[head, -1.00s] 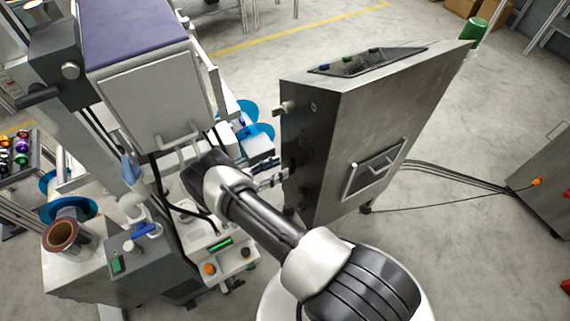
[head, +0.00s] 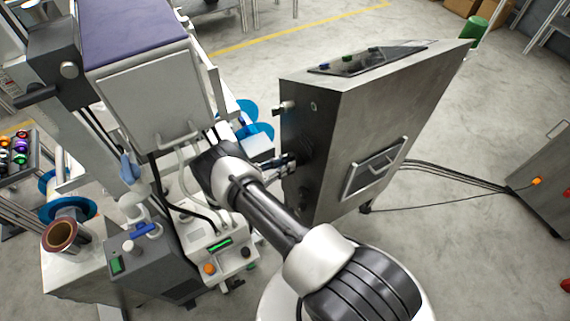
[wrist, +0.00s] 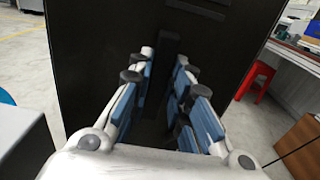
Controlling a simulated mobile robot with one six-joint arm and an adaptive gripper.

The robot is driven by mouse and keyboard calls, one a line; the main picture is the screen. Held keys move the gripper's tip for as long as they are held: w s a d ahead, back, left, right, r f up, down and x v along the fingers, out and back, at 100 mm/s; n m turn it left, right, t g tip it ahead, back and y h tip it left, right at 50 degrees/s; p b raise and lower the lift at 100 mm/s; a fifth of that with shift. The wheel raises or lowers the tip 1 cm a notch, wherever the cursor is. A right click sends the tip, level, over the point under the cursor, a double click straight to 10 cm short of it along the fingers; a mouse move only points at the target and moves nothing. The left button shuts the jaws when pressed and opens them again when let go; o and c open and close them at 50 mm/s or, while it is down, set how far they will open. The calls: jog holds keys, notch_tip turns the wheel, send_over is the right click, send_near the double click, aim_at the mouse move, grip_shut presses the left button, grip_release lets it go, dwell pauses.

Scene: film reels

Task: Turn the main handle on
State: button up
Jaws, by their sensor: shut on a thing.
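The main handle (wrist: 168,68) looks like a dark upright bar on the black face of a cabinet in the wrist view. My gripper (wrist: 165,82) has blue-padded fingers on both sides of the bar and is shut on it. The bar's lower part is hard to make out in the dark between the fingers. In the head view my gripper (head: 288,160) reaches the left side of the grey metal cabinet (head: 330,130). The handle itself is hidden there by the angle.
A machine with a grey panel (head: 155,105) and a control box (head: 222,245) stands close left of my arm. Blue reels (head: 255,132) lie behind my wrist. Cables (head: 450,178) run across the floor to the right. A red stool (wrist: 257,78) shows in the wrist view.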

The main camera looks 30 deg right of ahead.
grip_shut()
jog(key=shift+n, duration=0.3)
jog(key=n, duration=1.1)
jog(key=w+f+n, duration=0.1)
jog(key=n, duration=0.5)
jog(key=shift+n, duration=0.3)
dwell(0.4)
jog(key=o, duration=0.6)
grip_release()
jog(key=shift+o, duration=0.2)
